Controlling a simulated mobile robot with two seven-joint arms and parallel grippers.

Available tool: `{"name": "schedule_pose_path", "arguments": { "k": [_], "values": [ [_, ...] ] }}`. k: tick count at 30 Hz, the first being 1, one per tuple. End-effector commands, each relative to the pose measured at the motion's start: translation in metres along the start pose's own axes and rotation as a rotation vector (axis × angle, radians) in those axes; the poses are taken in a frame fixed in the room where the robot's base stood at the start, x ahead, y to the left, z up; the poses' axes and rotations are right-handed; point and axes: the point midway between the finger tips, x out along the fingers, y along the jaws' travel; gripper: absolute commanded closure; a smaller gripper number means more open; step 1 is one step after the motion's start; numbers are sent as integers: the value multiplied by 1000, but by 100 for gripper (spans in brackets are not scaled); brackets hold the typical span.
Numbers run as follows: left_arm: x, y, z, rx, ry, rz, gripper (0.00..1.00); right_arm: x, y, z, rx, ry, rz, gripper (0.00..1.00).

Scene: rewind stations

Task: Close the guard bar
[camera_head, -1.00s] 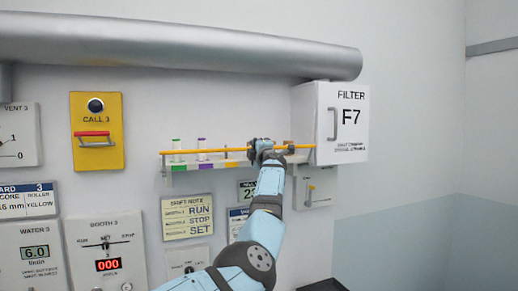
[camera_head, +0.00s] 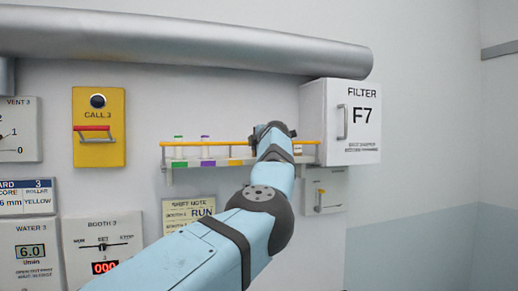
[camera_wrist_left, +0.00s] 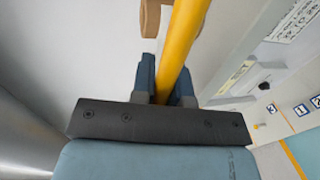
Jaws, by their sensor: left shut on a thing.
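The guard bar (camera_head: 205,144) is a thin yellow bar running roughly level across the front of a small wall shelf (camera_head: 190,165). Its right end reaches the filter box. My left gripper (camera_head: 270,130) is at the right part of the bar. In the left wrist view, the yellow bar (camera_wrist_left: 185,40) passes between the fingers of my left gripper (camera_wrist_left: 165,85), which is shut on it. A tan piece (camera_wrist_left: 150,18) shows beside the bar just beyond the fingertips. The fingertips are hidden in the head view. My right gripper is not in view.
A white filter box (camera_head: 345,120) is close on the right. A thick grey pipe (camera_head: 190,48) runs above. A yellow call panel (camera_head: 98,150) is on the left.

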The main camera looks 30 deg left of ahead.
Motion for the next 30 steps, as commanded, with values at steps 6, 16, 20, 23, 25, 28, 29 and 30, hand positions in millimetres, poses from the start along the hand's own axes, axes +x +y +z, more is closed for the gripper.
{"name": "schedule_pose_path", "arguments": {
  "k": [6,16,20,23,25,28,29,30],
  "values": [
    [0,2,-1,-1,1,2,100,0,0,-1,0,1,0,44],
    [0,1,-1,-1,1,2,60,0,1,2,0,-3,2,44],
    [0,1,-1,-1,0,2,60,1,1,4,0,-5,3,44],
    [-5,0,0,-1,0,2,60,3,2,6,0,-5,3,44],
    [-12,-1,0,-3,-1,3,60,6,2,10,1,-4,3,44],
    [-29,-3,1,-4,-2,3,60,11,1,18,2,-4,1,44],
    [-36,-4,0,-3,-1,3,60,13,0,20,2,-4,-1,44],
    [-46,-4,1,-4,-1,4,60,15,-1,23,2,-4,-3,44]
  ]
}}
